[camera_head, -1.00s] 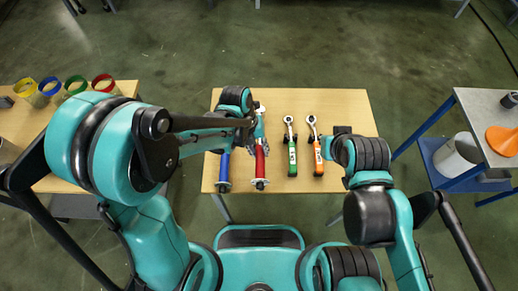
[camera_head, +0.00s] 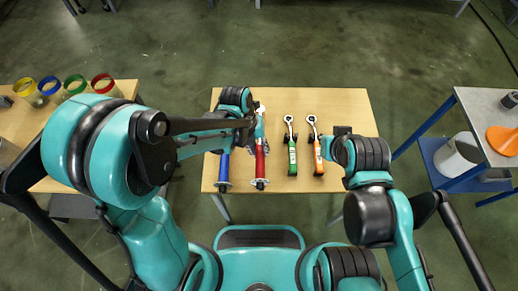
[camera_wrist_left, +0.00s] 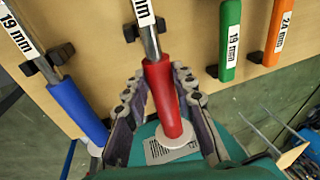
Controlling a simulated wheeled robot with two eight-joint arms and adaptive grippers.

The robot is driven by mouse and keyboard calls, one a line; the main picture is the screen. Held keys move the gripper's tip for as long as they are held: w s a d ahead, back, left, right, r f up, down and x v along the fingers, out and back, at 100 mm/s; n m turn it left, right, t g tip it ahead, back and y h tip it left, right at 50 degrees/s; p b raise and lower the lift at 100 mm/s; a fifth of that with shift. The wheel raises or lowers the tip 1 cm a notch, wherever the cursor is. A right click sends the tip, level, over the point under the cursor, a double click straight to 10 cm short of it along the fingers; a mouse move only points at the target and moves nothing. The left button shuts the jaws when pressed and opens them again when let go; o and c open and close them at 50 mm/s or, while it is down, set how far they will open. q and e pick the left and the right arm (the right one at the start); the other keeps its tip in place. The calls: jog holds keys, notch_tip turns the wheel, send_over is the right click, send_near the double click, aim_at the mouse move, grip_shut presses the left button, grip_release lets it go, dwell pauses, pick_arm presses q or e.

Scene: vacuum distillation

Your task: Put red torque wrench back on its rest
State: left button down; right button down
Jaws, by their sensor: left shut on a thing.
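The red torque wrench (camera_head: 260,166) lies lengthwise over the middle table, with its handle towards me. It also shows in the left wrist view (camera_wrist_left: 161,90), where its labelled shaft passes over a black rest bracket (camera_wrist_left: 134,32). I cannot tell whether the shaft is seated in the bracket or just above it. My left gripper (camera_wrist_left: 156,108) is shut on the red handle, with one finger on each side. In the head view the left gripper (camera_head: 260,136) partly hides the wrench. My right gripper (camera_head: 328,147) is beside the orange wrench, its fingers not clear.
A blue wrench (camera_head: 223,168) lies left of the red one. A green wrench (camera_head: 291,150) and an orange wrench (camera_head: 317,150) lie to the right on the wooden table (camera_head: 355,108). A side table with coloured-rim jars (camera_head: 75,86) is left; a blue-framed table (camera_head: 470,110) is right.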

pick_arm(q)
jog(key=shift+f, duration=0.15)
jog(key=shift+f+b, duration=0.35)
jog(key=shift+b, duration=0.1)
jog(key=shift+a+b+x, duration=0.2)
jog(key=shift+b+x, duration=0.7)
jog(key=c, duration=1.2)
grip_release()
jog(key=shift+o, duration=0.2)
